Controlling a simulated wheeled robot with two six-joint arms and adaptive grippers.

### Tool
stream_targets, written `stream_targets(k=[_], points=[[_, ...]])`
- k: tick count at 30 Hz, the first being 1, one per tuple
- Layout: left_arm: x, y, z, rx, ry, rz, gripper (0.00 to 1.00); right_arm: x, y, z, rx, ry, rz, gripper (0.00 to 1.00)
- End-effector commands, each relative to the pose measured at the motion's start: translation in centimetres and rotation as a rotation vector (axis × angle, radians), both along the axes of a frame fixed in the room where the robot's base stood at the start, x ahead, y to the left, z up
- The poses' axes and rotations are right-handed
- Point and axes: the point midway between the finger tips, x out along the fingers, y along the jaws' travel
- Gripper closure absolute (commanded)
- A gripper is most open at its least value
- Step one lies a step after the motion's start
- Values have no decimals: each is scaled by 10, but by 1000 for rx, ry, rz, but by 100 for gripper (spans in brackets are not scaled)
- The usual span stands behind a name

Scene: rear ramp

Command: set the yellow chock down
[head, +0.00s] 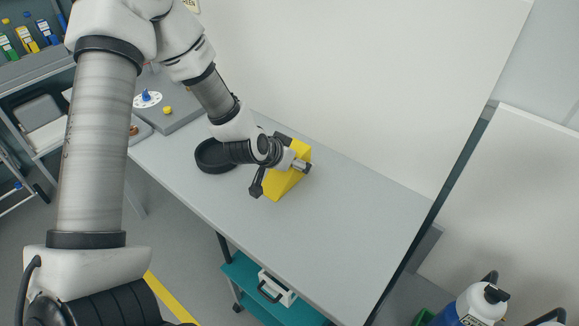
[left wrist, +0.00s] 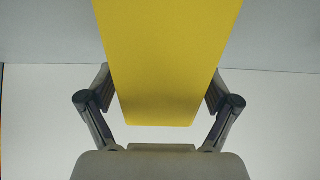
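The yellow chock (head: 283,184) is at the far middle of the grey table (head: 335,230) in the head view. My left gripper (head: 281,177) has its dark fingers on either side of it. In the left wrist view the chock (left wrist: 165,60) fills the space between both finger pads, and the pads press against its two sides. My left gripper (left wrist: 160,93) is shut on it. Whether the chock's underside touches the table is hard to tell. My right gripper is in neither view.
A round black dish (head: 213,158) lies left of the chock. A grey panel with a blue and a yellow knob (head: 167,110) is farther left. A pale wall (head: 350,80) rises behind the table. The table's right part is clear. A teal cart (head: 245,275) stands below the front edge.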

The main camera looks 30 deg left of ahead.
Motion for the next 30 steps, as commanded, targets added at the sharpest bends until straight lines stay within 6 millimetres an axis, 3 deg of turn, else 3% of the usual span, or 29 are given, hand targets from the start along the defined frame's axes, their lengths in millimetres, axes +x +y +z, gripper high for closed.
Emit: stream_targets(k=[1, 6, 7, 17, 26, 30], points=[[0, 0, 0, 0, 0, 0, 37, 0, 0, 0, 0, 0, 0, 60], [0, 0, 0, 0, 0, 0, 97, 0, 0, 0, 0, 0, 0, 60], [0, 0, 0, 0, 0, 0, 100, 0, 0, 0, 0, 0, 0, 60], [0, 0, 4, 1, -2, 1, 100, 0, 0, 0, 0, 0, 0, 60], [1, 0, 38, 0, -6, 1, 100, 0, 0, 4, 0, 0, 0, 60], [-20, -15, 36, 1, 0, -3, 100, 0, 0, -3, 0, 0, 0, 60]])
